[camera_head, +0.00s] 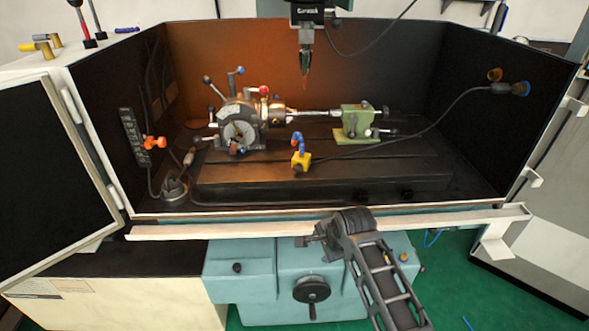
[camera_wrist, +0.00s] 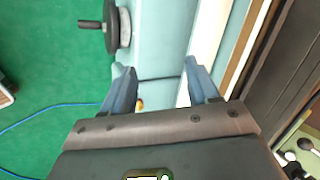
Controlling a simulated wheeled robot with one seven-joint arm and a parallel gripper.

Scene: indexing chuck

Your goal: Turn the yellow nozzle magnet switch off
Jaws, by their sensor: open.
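The yellow nozzle magnet (camera_head: 301,161) stands on the dark machine table inside the enclosure, with a blue jointed nozzle (camera_head: 298,142) rising from it. A dark hose runs from it to the right wall. Its switch is too small to make out, so I cannot tell its position. My gripper (camera_head: 302,241) is outside, in front of the enclosure's front ledge and well below and nearer than the magnet. In the wrist view my gripper (camera_wrist: 158,78) shows two blue-grey fingers spread apart with nothing between them. The magnet does not show there.
The indexing chuck (camera_head: 239,131) stands left of the magnet and a green tailstock (camera_head: 357,122) right of it. A spindle (camera_head: 306,50) hangs above. The white front ledge (camera_head: 190,229) lies between my gripper and the table. A handwheel (camera_head: 311,289) sits below.

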